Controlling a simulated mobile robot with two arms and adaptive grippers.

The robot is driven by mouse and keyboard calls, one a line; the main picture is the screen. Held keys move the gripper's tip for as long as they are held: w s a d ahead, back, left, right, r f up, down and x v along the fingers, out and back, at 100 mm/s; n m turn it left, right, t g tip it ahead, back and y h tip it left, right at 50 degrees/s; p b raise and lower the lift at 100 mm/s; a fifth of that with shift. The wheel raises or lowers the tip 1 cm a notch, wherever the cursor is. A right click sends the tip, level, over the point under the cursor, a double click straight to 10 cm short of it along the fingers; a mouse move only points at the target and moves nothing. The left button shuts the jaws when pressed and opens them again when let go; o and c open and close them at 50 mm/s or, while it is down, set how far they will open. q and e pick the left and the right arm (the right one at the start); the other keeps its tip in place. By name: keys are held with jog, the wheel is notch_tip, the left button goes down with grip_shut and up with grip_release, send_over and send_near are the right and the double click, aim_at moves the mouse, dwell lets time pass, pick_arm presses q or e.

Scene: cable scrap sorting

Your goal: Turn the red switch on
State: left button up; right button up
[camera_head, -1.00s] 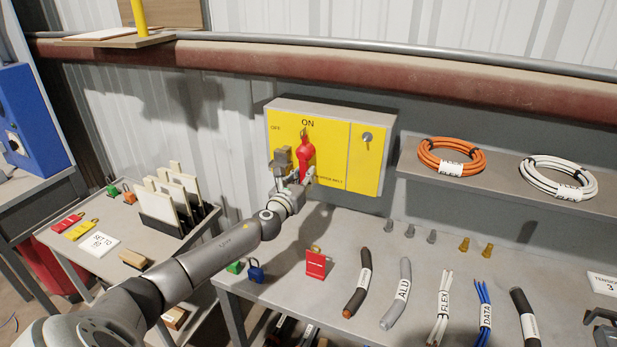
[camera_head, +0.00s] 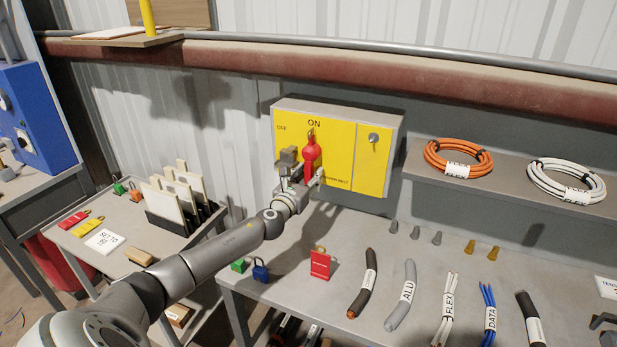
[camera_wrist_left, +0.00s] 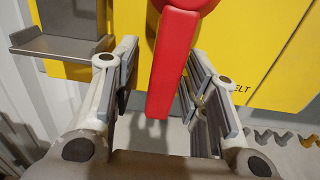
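The red switch (camera_head: 311,152) is on the yellow front of a grey-sided box (camera_head: 340,150) on the wall. "ON" is printed above it and "OFF" to its upper left. My left gripper (camera_head: 303,179) is at the switch's lower part. In the left wrist view the red handle (camera_wrist_left: 174,62) hangs straight down between the two fingers of my left gripper (camera_wrist_left: 163,65). The fingers are open, with a visible gap on each side of the handle. My right gripper is not in view.
A grey latch-like piece (camera_head: 287,160) sits left of the switch, and a round key-like knob (camera_head: 374,138) to its right. Below is a bench (camera_head: 400,250) with cable pieces and a red tag (camera_head: 320,264). A shelf with orange (camera_head: 458,158) and white coils is to the right.

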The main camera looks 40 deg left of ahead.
pick_arm(q)
jog(key=shift+s, duration=0.1)
jog(key=v, duration=1.2)
jog(key=shift+f, duration=0.1)
dwell(0.4)
